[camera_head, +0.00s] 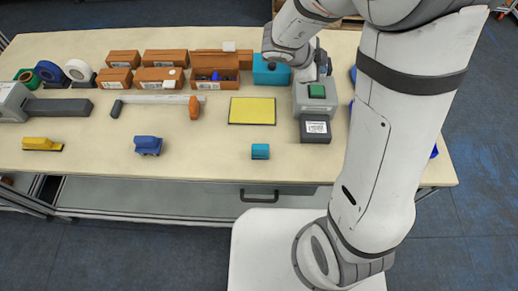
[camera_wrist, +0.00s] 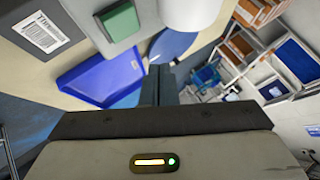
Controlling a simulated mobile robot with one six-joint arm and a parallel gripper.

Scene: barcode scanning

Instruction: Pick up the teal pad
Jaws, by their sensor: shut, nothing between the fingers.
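The teal pad (camera_head: 260,151) is a small block lying on the front part of the table, right of centre, in the head view. It does not show in the wrist view. My gripper (camera_wrist: 159,86) is shut with its fingers together and nothing between them. In the head view my gripper is near the grey device at the back right, partly hidden by my arm, well behind the pad and to its right.
A grey device (camera_head: 307,108) with a green top stands behind the pad. A yellow mat (camera_head: 252,110), blue block (camera_head: 148,145) and orange-handled tool (camera_head: 194,107) lie nearby. Brown boxes (camera_head: 162,79) line the back. A blue tray (camera_wrist: 105,78) shows in the wrist view.

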